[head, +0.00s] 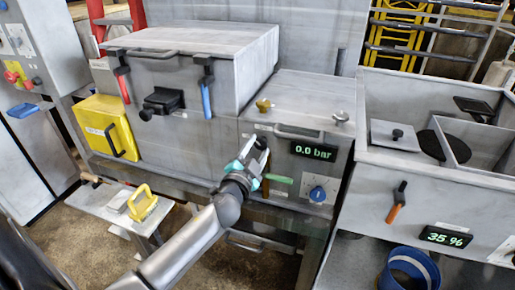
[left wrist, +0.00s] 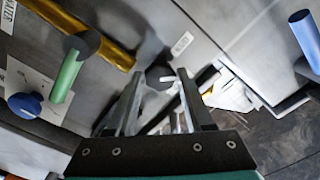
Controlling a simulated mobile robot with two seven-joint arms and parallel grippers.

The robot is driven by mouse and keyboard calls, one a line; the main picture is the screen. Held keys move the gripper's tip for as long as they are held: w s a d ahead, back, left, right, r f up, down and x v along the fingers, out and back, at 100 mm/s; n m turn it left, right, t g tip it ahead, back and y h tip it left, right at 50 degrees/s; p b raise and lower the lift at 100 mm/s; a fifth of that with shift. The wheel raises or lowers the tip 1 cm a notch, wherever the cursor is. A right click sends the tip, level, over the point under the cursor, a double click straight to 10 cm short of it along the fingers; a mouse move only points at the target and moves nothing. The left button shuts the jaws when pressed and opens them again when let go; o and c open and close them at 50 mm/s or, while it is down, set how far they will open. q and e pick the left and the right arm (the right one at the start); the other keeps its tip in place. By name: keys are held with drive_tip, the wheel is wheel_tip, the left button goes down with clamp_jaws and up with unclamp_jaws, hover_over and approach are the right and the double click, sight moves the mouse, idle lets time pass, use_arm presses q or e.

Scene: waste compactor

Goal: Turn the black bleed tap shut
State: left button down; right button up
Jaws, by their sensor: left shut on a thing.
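My left gripper (head: 255,150) reaches up from the bottom of the head view to the grey front panel, left of the lit 0.0 bar display (head: 313,151). Its fingers are shut on a small dark piece, which I take to be the black bleed tap (head: 262,142). In the left wrist view the dark, rounded tap (left wrist: 157,76) shows between the fingertips of the left gripper (left wrist: 160,88). The fingers hide much of it, and I cannot tell how far it is turned. My right gripper is not in view.
A green lever (head: 280,179) and a blue knob (head: 317,194) sit close by, below and right of the gripper. A brass knob (head: 263,105) and a bar handle (head: 298,132) are above. A yellow box (head: 107,128) is at left, a blue bucket (head: 408,268) at lower right.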

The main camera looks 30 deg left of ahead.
use_arm(q)
drive_tip(key=m, duration=0.4)
drive_tip(key=shift+p, duration=0.3)
drive_tip(key=shift+m+p, duration=0.3)
drive_tip(key=shift+m, duration=2)
drive_tip(key=shift+c, duration=1.6)
unclamp_jaws()
drive_tip(key=shift+s, duration=0.15)
drive_tip(key=b+v, duration=0.1)
drive_tip(key=v, duration=1.4)
drive_tip(key=shift+b, duration=0.35)
